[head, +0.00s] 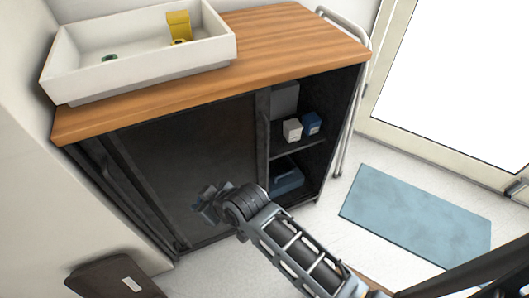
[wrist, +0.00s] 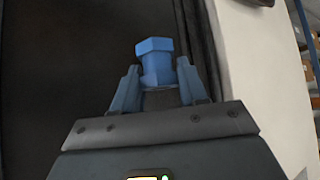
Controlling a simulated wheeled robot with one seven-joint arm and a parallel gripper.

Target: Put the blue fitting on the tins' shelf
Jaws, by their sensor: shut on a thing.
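A blue fitting (wrist: 156,62) with a hexagonal head stands upright between the fingers of my gripper (head: 205,203), which is shut on it. In the head view I cannot make the fitting out. My gripper is in front of the dark sliding door, left of the cabinet's open bay. In the bay, a shelf (head: 301,145) holds a white tin (head: 292,129) and a blue tin (head: 312,123) side by side, with a grey box (head: 285,98) at the back left. The shelf's front strip and right end look clear.
The dark cabinet door (head: 185,150) closes the left part. A blue-grey bin (head: 287,180) sits below the shelf. A white tray (head: 150,70) with a yellow thing and a green thing stands on the wooden top (head: 290,40). A blue mat (head: 415,215) lies right.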

